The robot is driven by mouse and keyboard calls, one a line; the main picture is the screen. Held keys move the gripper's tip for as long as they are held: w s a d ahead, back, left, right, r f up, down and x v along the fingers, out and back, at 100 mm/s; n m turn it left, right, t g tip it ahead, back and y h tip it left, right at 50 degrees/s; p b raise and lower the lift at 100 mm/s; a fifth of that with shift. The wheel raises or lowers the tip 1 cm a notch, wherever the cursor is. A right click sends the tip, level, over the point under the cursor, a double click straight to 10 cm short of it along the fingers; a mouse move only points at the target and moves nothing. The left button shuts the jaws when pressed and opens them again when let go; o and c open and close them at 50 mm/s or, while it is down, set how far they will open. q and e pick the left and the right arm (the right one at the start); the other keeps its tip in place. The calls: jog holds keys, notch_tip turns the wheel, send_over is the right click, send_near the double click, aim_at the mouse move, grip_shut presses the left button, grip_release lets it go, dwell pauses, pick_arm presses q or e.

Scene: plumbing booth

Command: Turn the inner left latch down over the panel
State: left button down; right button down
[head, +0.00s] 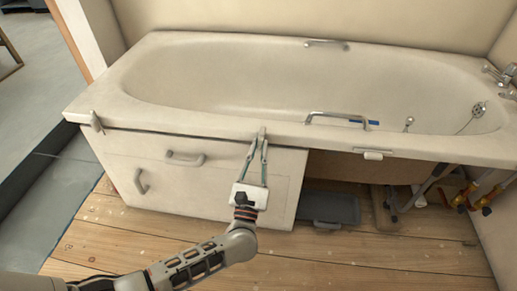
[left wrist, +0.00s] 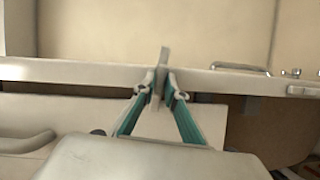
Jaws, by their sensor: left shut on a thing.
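The inner left latch (head: 262,132) is a small grey tab at the front rim of the bathtub, above the right part of the white panel (head: 225,165). In the left wrist view the latch (left wrist: 164,58) stands nearly upright, and its top reaches above the rim. My left gripper (head: 258,143) is shut on the latch, with its teal fingers coming from below. In the left wrist view the fingertips (left wrist: 161,84) pinch it from both sides and hide part of its lower end. My right gripper is not in view.
The bathtub (head: 290,132) has another latch (head: 96,122) at its front left corner and a pale latch (head: 373,155) to the right.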

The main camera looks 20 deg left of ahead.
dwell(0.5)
pick_arm(q)
jog(key=c, duration=2.1)
grip_release()
jog(key=shift+s, duration=0.1)
jog(key=v, duration=0.7)
jog(key=shift+s+d+f, duration=0.1)
jog(key=shift+s+f, duration=0.05)
